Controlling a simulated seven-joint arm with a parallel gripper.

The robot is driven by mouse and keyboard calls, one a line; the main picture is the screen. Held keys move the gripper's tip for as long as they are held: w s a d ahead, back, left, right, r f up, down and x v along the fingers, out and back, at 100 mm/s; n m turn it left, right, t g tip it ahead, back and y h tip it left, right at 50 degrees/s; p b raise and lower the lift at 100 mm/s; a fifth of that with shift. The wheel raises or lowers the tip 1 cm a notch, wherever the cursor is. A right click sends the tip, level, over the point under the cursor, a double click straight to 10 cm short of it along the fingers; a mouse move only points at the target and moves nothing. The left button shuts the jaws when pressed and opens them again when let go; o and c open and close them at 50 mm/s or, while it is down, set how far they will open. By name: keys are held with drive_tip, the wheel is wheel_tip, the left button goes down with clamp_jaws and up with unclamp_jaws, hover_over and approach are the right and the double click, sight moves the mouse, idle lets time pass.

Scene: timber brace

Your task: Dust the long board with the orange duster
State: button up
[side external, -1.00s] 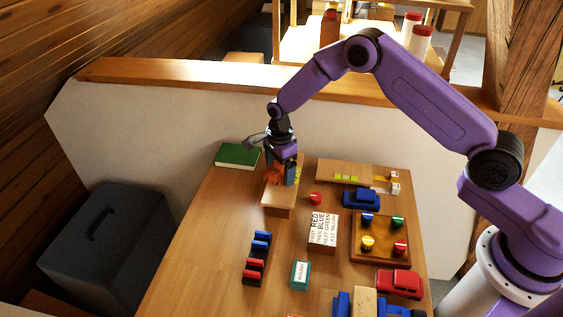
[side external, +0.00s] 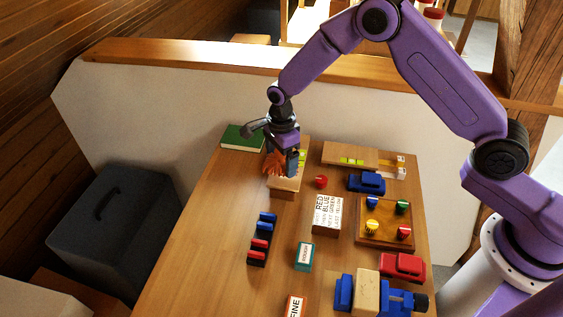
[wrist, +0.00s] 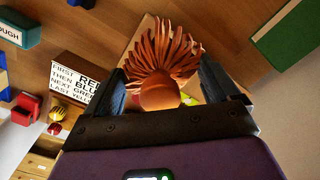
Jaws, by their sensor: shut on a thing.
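My gripper (side external: 283,166) is shut on the orange duster (side external: 274,162). The wrist view shows the round duster handle (wrist: 158,93) between the two fingers, with its orange strands (wrist: 165,45) fanned out beyond. The long wooden board (side external: 284,187) lies on the table below the duster. The duster is over the board's near half and looks low against it, but I cannot tell whether the strands touch. A yellow-green patch (side external: 302,157) shows on the board behind the gripper. Much of the board is hidden by the gripper and duster.
A green book (side external: 242,138) lies at the far left. A red knob (side external: 321,181), a lettered block (side external: 326,214) and a blue toy car (side external: 366,183) stand to the right. A tray with coloured knobs (side external: 372,240) is farther right. The table's left front is clear.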

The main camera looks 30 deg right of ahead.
drive_tip(key=shift+r, duration=2.45)
